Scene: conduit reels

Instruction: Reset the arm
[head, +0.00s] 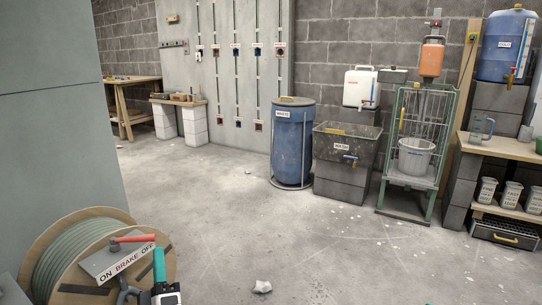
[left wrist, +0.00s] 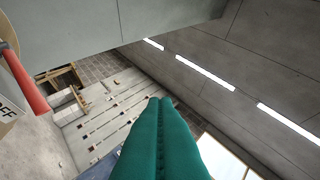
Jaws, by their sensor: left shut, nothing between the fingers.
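My left gripper (head: 159,252) stands at the lower left of the head view, its teal fingers pointing up, right beside the brake plate of a cable reel. In the left wrist view its two teal fingers (left wrist: 160,102) lie together, with nothing between them. The reel (head: 60,262) has wooden flanges and grey-green conduit. Its sign (head: 118,262) reads ON BRAKE OFF, and a red lever handle (head: 132,239) lies across the top. The red handle (left wrist: 22,82) also shows at the left wrist view's edge, apart from the fingers. A tiny teal bit at the head view's bottom edge may be my right gripper (head: 428,304); its jaws are hidden.
A grey wall panel (head: 62,120) rises behind the reel. A blue barrel (head: 292,145), a dark sink (head: 346,150) and a green wire rack (head: 412,140) stand along the back. Shelves (head: 510,147) are at right. A pale lump (head: 262,287) lies on the otherwise mostly clear floor.

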